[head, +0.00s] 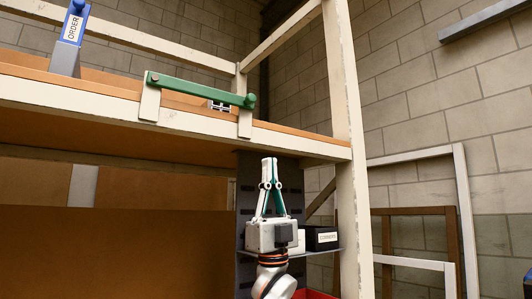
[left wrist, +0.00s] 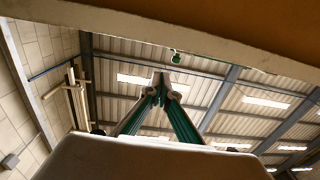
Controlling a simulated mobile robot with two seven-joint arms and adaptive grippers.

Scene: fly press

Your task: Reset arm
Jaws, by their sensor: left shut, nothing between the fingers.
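A green bar (head: 200,89) with a dark pivot at its left end and a round green knob at its right end lies along the front edge of the cream shelf. It slopes slightly down to the right, across two short pale uprights. A small green part at the shelf edge also shows in the left wrist view (left wrist: 176,57); I take it for the knob end. My left gripper (head: 269,161) points up below the shelf's front edge, under and right of the knob, apart from it. Its fingers, also in the left wrist view (left wrist: 161,80), are shut and empty.
The shelf's front beam (head: 100,97) hangs over my left gripper, and a cream post (head: 346,150) stands to its right. A blue-and-grey ORDER stand (head: 69,42) is at the upper left. A small black box (head: 321,238) sits on a ledge beside the gripper.

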